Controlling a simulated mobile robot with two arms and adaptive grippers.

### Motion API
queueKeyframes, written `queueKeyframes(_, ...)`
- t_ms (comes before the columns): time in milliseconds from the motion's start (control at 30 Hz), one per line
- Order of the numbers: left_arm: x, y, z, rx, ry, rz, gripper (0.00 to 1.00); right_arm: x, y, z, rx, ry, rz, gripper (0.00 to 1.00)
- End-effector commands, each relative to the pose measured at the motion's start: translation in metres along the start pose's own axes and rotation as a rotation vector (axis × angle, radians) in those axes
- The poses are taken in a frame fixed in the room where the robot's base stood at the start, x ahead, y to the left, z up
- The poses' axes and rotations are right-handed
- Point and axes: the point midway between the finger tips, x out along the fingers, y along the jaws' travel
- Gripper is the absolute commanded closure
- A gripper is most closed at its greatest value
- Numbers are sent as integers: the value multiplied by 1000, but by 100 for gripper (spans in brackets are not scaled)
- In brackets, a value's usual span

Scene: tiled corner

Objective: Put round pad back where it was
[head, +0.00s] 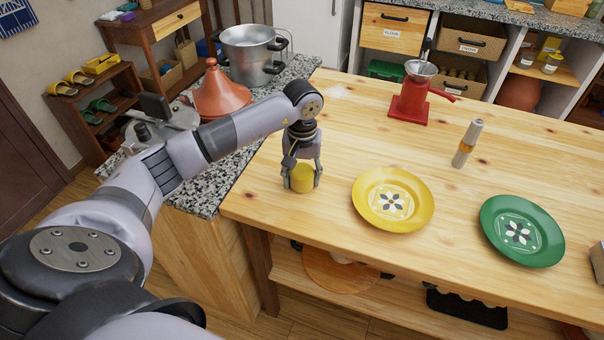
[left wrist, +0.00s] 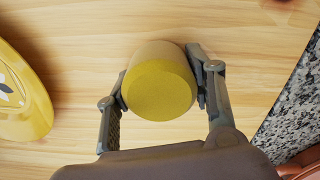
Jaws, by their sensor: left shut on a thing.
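The round pad (head: 303,178) looks like a short yellow cylinder. My left gripper (head: 302,182) is shut on it, one finger on each side, near the left end of the wooden table. In the left wrist view the pad (left wrist: 160,82) sits between the two fingers of my left gripper (left wrist: 162,88), its flat round face toward the camera. Whether the pad touches the tabletop cannot be told. My right gripper is in neither view.
A yellow plate (head: 378,222) lies right of the pad, and a green plate (head: 500,250) farther right. A red grinder (head: 410,100) and a slim cylinder (head: 467,143) stand behind. A granite counter (head: 205,196) with a tagine (head: 220,97) is at left. Bare wood surrounds the pad.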

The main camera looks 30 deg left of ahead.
Motion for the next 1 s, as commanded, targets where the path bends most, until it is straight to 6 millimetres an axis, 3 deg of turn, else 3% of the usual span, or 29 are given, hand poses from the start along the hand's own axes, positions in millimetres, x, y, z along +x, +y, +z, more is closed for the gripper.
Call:
queueKeyframes(267, 4, 0, 0, 1, 1, 0, 77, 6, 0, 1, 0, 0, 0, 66)
queueKeyframes(300, 3, 0, 0, 1, 1, 0, 49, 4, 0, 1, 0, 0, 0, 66)
queueKeyframes(567, 2, 0, 0, 0, 1, 0, 32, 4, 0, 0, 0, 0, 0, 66)
queueKeyframes(1000, -6, 0, -1, 1, 4, 2, 31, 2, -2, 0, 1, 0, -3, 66)
